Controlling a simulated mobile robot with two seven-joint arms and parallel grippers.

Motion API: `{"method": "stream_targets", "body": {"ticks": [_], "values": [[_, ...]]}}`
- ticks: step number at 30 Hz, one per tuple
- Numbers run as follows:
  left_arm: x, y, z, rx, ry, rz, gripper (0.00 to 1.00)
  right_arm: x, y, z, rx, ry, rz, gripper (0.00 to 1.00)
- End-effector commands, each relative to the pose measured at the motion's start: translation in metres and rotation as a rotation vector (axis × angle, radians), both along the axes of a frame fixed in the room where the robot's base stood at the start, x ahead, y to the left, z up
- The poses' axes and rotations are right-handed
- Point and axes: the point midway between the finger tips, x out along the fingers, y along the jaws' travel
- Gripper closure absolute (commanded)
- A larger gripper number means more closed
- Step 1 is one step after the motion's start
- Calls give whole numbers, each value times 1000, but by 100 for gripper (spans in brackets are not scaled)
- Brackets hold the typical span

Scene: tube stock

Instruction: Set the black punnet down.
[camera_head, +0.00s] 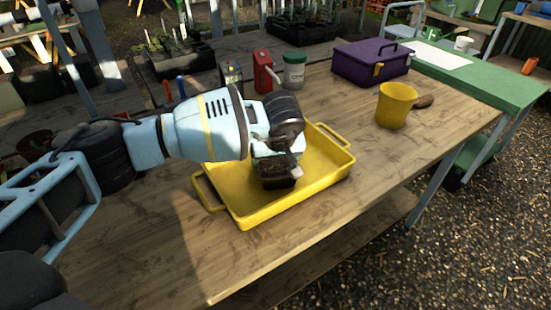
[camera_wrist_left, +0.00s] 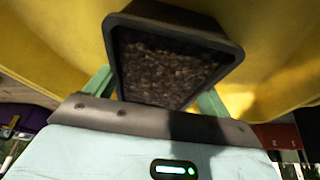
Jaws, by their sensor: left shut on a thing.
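The black punnet (camera_head: 277,177) is a small dark tray filled with brown, grainy soil. In the head view it shows below my left gripper (camera_head: 281,160), over the inside of the yellow tray (camera_head: 240,207). In the left wrist view the punnet (camera_wrist_left: 165,65) sits between the two green fingers of my left gripper (camera_wrist_left: 155,90), which is shut on it. The yellow tray (camera_wrist_left: 60,30) fills the background there. I cannot tell whether the punnet's underside touches the tray floor. My right gripper is not in view.
The yellow tray stands on a wooden table (camera_head: 330,210). A yellow pot (camera_head: 396,105) is to its right. A purple box (camera_head: 371,62), a red container (camera_head: 263,71) and a white-and-green jar (camera_head: 294,70) stand behind. The table's front right is clear.

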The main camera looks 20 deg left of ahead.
Motion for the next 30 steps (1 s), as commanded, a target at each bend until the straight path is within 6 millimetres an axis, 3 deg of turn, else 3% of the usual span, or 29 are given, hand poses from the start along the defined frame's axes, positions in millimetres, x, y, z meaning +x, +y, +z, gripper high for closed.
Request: {"method": "stream_targets", "body": {"ticks": [7,8,12,23,30], "values": [[0,0,-3,0,0,0,48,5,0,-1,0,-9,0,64],[0,0,-3,1,0,0,17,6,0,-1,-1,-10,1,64],[0,0,-3,1,0,0,0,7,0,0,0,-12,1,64],[-1,-1,6,0,-1,0,0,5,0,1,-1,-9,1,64],[-15,-9,45,0,-3,-2,0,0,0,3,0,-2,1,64]]}}
